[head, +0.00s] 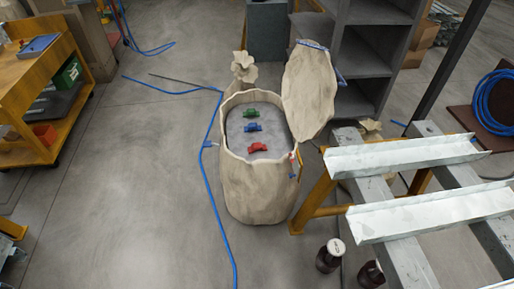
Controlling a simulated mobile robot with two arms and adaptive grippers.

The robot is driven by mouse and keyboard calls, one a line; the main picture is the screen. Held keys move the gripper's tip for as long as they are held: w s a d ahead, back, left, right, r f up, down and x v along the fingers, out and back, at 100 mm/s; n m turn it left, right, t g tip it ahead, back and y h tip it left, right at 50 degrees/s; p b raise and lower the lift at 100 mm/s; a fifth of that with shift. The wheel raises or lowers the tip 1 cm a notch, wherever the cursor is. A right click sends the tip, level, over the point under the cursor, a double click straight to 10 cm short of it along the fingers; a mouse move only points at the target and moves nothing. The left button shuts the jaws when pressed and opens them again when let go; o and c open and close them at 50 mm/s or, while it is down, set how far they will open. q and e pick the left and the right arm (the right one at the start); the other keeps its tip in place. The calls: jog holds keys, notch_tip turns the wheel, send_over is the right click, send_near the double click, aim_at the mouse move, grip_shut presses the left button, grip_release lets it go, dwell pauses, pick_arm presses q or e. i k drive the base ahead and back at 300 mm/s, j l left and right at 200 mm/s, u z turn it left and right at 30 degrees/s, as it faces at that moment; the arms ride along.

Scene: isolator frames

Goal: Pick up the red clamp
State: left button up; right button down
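The red clamp (257,148) lies on the grey inner surface of a beige, sack-like container (258,192) in the middle of the head view. It is the nearest of three clamps in a rough column. A blue clamp (253,127) lies just beyond it, and a green clamp (250,113) lies beyond the blue one. The clamps are apart from each other. The container's lid (309,92) stands open at its right rear. Neither of my grippers shows in the head view.
A yellow cart (62,128) stands at left. Metal channels (405,155) on a yellow-legged stand are close at right. Dark jars (330,256) stand on the floor at front right. A blue hose (211,200) runs left of the container. Grey shelves (372,60) stand behind. The left floor is mostly clear.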

aim_at(255, 146)
jog(key=i+j+z, duration=0.15)
jog(key=z, duration=0.25)
jog(key=i+j+z, duration=0.1)
jog(key=j+z, duration=0.45)
jog(key=z, duration=0.2)
jog(key=i, duration=0.05)
